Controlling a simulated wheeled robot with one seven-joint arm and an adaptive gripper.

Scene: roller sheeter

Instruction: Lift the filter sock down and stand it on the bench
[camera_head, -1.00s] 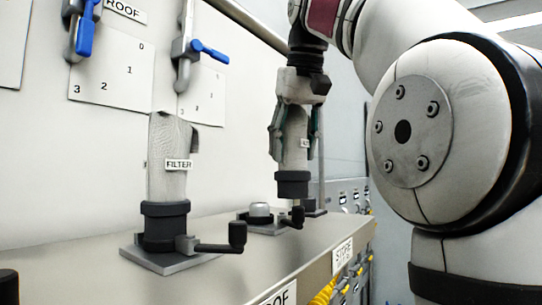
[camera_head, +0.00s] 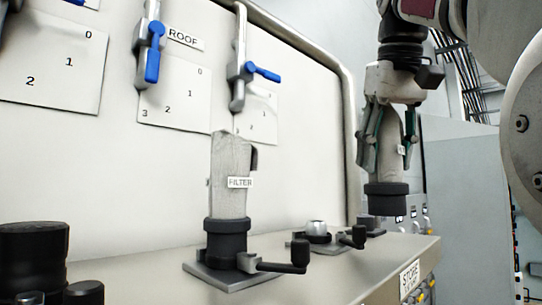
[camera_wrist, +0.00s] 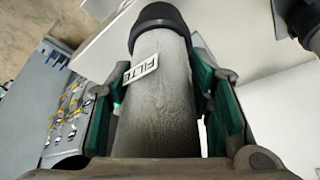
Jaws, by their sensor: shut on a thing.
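My gripper (camera_head: 388,150) is shut on a grey filter sock (camera_head: 388,172) with a dark collar (camera_head: 386,198) at its lower end. The sock hangs upright at the right end of the bench (camera_head: 340,272), its collar seemingly above the bench fittings. In the wrist view the held sock (camera_wrist: 158,95) lies between my green-padded fingers, with a partly visible FILTER label (camera_wrist: 141,68) and its dark collar (camera_wrist: 158,20) at the top. A second sock (camera_head: 230,180), labelled FILTER, stands in a dark collar on a clamp base (camera_head: 235,272) to the left.
A round-topped fitting (camera_head: 317,229) with a dark handle sits on the bench between the two socks. Black cylinders (camera_head: 32,258) stand at the front left. Blue-handled valves (camera_head: 152,52) hang on the wall panel behind. A STORE label (camera_head: 409,279) marks the bench's front edge.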

